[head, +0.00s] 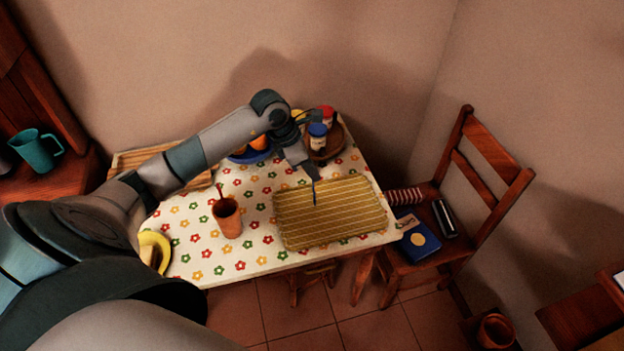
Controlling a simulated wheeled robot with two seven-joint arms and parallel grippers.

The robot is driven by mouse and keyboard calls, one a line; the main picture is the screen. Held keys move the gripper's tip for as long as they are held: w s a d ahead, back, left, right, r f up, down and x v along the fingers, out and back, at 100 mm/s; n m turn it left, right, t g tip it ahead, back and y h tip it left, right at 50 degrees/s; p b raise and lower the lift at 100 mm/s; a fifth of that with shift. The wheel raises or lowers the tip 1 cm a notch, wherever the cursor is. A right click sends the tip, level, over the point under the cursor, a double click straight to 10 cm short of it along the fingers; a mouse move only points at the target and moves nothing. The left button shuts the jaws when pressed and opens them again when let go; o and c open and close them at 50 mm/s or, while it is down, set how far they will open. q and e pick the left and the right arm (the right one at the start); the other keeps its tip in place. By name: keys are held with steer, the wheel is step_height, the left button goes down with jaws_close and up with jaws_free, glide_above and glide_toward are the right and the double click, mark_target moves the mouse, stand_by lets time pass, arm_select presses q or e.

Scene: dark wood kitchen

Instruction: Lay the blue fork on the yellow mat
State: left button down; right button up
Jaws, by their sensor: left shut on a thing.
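The yellow mat (352,222) lies on the flowered tablecloth at the right part of the table, with thin pale lines across it. My left gripper (311,174) reaches over the mat's far edge from the left. It is shut on the blue fork (315,195), which shows only as a thin dark strip pointing down over the mat. I cannot tell whether the fork's lower end touches the mat. My right gripper is not in view.
Behind the gripper stand jars with blue (317,131) and red lids on a brown tray. A brown cup (228,218) with a utensil stands left of the mat. A chair (483,185) stands at the right. Most of the mat is bare.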

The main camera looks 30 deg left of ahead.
arm_select(q)
steer(key=shift+f+p, duration=0.4)
step_height(320, 180, down, 3)
steer(key=shift+r+p, duration=0.15)
steer(key=shift+p, duration=0.65)
steer(key=shift+f, duration=0.25)
steer(key=shift+f, duration=0.15)
steer(key=c, duration=1.9)
jaws_free()
